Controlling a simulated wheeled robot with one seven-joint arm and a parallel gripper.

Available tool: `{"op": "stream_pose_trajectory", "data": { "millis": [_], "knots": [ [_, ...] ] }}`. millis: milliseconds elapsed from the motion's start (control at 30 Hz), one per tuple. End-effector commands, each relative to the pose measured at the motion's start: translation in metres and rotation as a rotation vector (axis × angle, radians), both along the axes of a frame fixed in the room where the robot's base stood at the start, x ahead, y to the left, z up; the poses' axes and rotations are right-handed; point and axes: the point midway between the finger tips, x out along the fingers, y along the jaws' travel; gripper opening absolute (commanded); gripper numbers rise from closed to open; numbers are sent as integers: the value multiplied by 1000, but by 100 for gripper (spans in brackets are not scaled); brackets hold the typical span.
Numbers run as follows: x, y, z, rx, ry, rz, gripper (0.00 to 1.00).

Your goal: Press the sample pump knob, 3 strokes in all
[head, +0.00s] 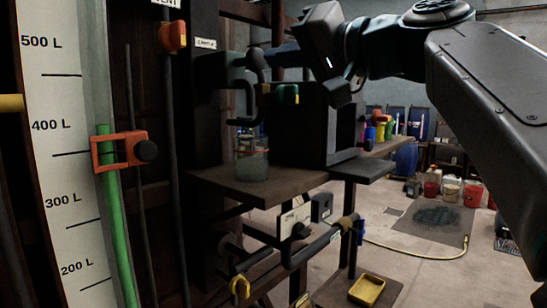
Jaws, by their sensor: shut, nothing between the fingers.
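A dark sampling fitting (218,72) is mounted on the vat's dark frame, below a small white label (205,43). A dark rounded knob-like part (256,59) sits at its right end; I take it for the pump knob. My gripper (274,56) comes in from the right, shut and empty, with its tips right beside this part. I cannot tell whether they touch. A glass jar (251,160) with a red line stands under the spout.
The jar stands on a brown shelf (262,190) beside a dark box (302,125). A sight gauge (65,150) with a green column and an orange clamp (121,150) is at left. Pipes with yellow handles and a yellow tray (367,290) are below.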

Motion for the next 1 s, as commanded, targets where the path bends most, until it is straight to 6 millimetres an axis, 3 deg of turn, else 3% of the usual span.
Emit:
{"op": "stream_pose_trajectory", "data": {
  "millis": [367, 1000],
  "knots": [
    [1, 1, 0, 0, 0, 0, 0],
    [16, 20, 0, 1, 1, 1, 0]
  ]
}}
